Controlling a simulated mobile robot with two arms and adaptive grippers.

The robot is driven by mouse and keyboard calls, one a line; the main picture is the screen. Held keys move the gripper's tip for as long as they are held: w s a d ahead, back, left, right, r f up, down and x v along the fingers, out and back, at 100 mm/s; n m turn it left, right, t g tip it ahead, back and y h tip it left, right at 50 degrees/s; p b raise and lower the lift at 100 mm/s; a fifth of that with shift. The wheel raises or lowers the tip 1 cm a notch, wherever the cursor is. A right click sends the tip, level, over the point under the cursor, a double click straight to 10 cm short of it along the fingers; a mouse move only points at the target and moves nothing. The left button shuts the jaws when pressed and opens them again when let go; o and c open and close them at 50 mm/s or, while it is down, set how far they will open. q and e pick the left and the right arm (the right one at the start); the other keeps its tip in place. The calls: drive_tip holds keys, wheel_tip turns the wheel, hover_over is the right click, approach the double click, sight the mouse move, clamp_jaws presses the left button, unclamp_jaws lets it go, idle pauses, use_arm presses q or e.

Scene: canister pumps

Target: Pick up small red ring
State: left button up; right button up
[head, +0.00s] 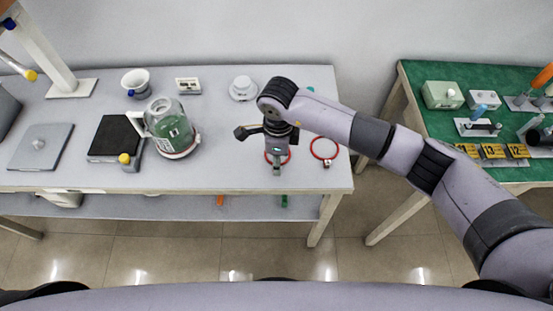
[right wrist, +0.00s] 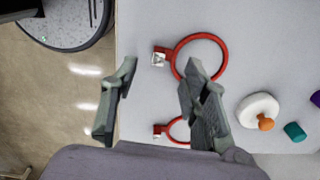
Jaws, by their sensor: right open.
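Two red rings with small tags lie on the grey table near its front right. In the head view, one red ring (head: 267,157) is partly hidden below my right gripper (head: 277,167); the other red ring (head: 312,153) lies to its right. In the right wrist view, my right gripper (right wrist: 160,66) is open and empty, with the tag of the upper ring (right wrist: 201,36) between its fingertips in the picture. The lower ring (right wrist: 171,124) looks smaller there but is partly covered by a finger. I cannot tell any contact. My left gripper is not in view.
A white disc with an orange knob (right wrist: 259,108) and a teal piece (right wrist: 295,132) lie beyond the rings. A glass jug (head: 171,130) stands left on the table. A green-topped table (head: 425,75) stands right, across a gap. The table's front edge is close to the rings.

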drive_tip(key=shift+f, duration=1.5)
drive_tip(key=shift+c, duration=0.2)
drive_tip(key=c, duration=0.9)
drive_tip(key=shift+w+r, duration=0.1)
drive_tip(key=shift+r, duration=0.05)
